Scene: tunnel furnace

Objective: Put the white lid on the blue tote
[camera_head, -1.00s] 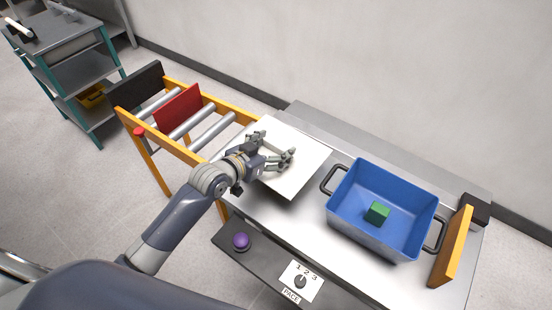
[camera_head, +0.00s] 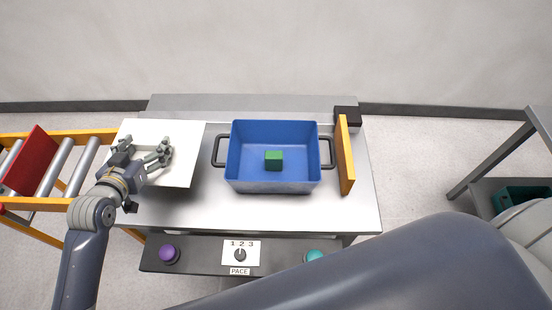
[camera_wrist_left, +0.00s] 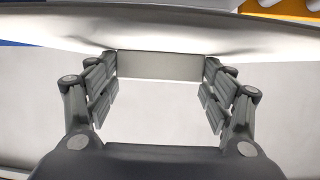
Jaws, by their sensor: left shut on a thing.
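The white lid (camera_head: 185,142) is a flat square panel at the left end of the metal table, left of the tote. My left gripper (camera_head: 150,156) is over it, shut on its raised grip; the wrist view shows this pale block (camera_wrist_left: 160,65) between the fingers. A shadow falls beside the lid; I cannot tell how far it is above the table. The blue tote (camera_head: 237,168) stands open and upright in the middle of the table, with a dark handle at each side. A green cube (camera_head: 273,160) lies inside it. My right gripper is not in view.
An orange board (camera_head: 345,155) stands right of the tote, near a black block (camera_head: 348,115). A roller conveyor with a red plate (camera_head: 31,160) adjoins at left. A control panel (camera_head: 200,255) with buttons and a dial runs along the front. A shelf (camera_head: 505,150) stands at right.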

